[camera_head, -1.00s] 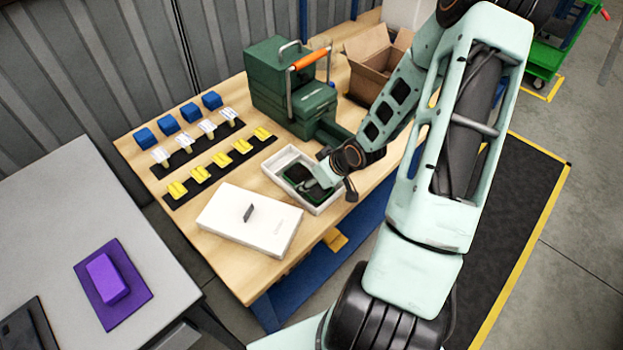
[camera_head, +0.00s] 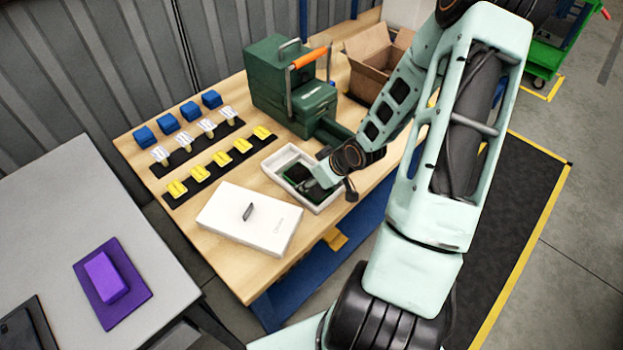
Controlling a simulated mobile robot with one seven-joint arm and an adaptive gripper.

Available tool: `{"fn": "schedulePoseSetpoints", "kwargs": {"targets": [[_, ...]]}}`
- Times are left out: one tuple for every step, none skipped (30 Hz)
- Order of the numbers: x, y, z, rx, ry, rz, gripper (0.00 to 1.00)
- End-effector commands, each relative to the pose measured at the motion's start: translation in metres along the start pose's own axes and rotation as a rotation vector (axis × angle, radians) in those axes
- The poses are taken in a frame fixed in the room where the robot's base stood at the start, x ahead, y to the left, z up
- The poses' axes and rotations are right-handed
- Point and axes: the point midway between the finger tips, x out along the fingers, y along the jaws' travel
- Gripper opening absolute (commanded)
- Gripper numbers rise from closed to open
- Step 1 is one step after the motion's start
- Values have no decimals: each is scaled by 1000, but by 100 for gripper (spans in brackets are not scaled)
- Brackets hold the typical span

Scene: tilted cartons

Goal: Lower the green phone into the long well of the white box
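The white box (camera_head: 322,204) stands open on the wooden table, with its long well facing up. The green phone (camera_head: 297,173) shows as a dark green patch within the outline of the box; I cannot tell whether it rests on the well floor or hangs just above it. My gripper (camera_head: 309,184) is over the box at the phone, pointing down. Its fingers are small and partly hidden by my wrist, so I cannot tell whether they are shut on the phone.
A white lid (camera_head: 249,219) with a dark mark lies left of the box. Yellow blocks (camera_head: 221,158) lie in a row at left. A grey table (camera_head: 60,210) carries a purple block (camera_head: 105,277).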

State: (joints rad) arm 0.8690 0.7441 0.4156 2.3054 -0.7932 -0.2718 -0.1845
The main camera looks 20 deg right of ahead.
Motion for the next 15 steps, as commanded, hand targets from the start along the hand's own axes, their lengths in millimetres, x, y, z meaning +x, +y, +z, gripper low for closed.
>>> {"fn": "schedulePoseSetpoints", "kwargs": {"targets": [[0,0,0,0,1,0,22],[0,0,0,0,1,0,22],[0,0,0,0,1,0,22],[0,0,0,0,1,0,22],[0,0,0,0,1,0,22],[0,0,0,0,1,0,22],[0,0,0,0,1,0,54],[0,0,0,0,1,0,57],[0,0,0,0,1,0,61],[0,0,0,0,1,0,65],[0,0,0,0,1,0,68],[0,0,0,0,0,0,72],[0,0,0,0,0,0,72],[0,0,0,0,0,0,72],[0,0,0,0,0,0,72]]}}
